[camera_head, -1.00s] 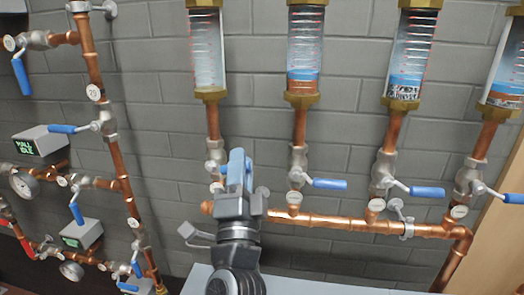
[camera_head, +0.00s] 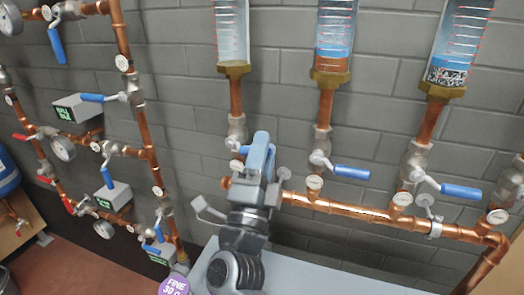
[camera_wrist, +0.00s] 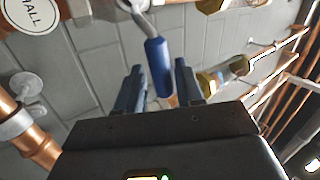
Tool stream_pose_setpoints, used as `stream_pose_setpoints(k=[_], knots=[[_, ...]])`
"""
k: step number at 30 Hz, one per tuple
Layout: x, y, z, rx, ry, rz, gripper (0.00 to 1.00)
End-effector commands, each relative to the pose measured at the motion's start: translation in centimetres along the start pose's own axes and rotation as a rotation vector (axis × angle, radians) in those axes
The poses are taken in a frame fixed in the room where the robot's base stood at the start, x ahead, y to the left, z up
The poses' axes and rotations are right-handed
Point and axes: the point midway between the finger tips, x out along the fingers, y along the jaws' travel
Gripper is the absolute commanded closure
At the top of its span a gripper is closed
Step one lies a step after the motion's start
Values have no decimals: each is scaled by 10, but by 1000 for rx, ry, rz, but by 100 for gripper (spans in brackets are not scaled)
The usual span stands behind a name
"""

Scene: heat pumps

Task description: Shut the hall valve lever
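In the wrist view, a blue valve lever (camera_wrist: 158,68) on a bent metal stem comes down from a fitting at the top. A round white tag (camera_wrist: 30,12) reading HALL sits to its left. My gripper (camera_wrist: 158,75) is open, with one finger on each side of the blue handle and a narrow gap showing on both sides; contact cannot be told. In the head view, my gripper (camera_head: 260,150) is in front of the valve (camera_head: 237,135) under the leftmost sight tube (camera_head: 231,35), and hides that valve's lever.
Other blue levers (camera_head: 352,172) to the right point right, above a horizontal copper manifold (camera_head: 350,211). Left are copper pipes, gauges (camera_head: 63,148) and a small box (camera_head: 78,108) with a green display. A purple tag (camera_head: 174,286) is at the bottom. A pale surface (camera_head: 320,270) lies below the manifold.

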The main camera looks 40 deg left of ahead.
Motion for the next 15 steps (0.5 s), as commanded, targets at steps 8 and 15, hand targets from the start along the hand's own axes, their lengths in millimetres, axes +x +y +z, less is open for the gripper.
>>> stream_pose_setpoints(k=[8, 15], knots=[[0, -2, 2, 1, -3, -3, 57], [-20, -5, 1, 3, -3, -2, 57]])
